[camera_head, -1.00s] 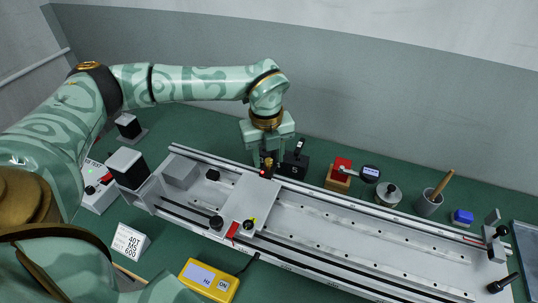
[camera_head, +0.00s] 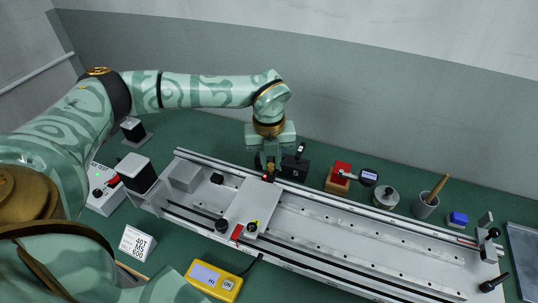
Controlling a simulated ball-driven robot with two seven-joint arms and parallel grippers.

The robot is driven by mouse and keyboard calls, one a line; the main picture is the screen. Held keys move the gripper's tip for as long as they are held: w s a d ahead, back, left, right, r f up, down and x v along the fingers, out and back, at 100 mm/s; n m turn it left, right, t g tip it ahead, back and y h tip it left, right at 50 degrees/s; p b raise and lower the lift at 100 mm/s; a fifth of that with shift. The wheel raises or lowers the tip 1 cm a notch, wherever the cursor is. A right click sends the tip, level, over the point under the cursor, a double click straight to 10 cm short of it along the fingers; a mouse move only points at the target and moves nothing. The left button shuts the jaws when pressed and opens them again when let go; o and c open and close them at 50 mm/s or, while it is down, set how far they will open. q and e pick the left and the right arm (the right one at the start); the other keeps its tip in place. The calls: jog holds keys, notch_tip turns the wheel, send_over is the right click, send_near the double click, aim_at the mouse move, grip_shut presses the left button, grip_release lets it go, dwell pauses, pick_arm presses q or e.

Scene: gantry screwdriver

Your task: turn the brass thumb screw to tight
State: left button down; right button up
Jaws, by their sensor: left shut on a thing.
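The brass thumb screw (camera_head: 270,167) shows as a small brass-coloured patch at the far rail of the long gantry bed, by the back edge of the carriage plate (camera_head: 254,197). My left gripper (camera_head: 269,165) points down over it and is shut on it. The fingers hide most of the screw, so its turn angle cannot be read. A small red spot (camera_head: 267,178) shows just in front of the fingers. My right gripper is not in view.
A black block with a lever (camera_head: 294,166) stands close to the right of the gripper. Further right are a red-topped block (camera_head: 340,173), a dial gauge (camera_head: 368,177), a round metal weight (camera_head: 386,197) and a cup (camera_head: 425,205). A yellow meter (camera_head: 214,280) lies in front.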

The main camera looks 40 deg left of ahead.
pick_arm(q)
jog(key=m+p, duration=0.2)
jog(key=m, duration=0.1)
jog(key=m+p, duration=0.1)
jog(key=p, duration=0.1)
jog(key=shift+r+m, duration=0.3)
jog(key=m+p, duration=0.4)
jog(key=m, duration=0.1)
jog(key=shift+w, duration=0.1)
jog(key=m+p, duration=0.3)
jog(key=m, duration=0.2)
jog(key=shift+f+m, duration=0.1)
jog(key=shift+m, duration=0.3)
jog(key=m+p, duration=0.1)
jog(key=m, duration=0.2)
jog(key=shift+g, duration=0.3)
jog(key=shift+f+m+p, duration=0.1)
jog(key=shift+m+p, duration=0.2)
jog(key=shift+m, duration=1.1)
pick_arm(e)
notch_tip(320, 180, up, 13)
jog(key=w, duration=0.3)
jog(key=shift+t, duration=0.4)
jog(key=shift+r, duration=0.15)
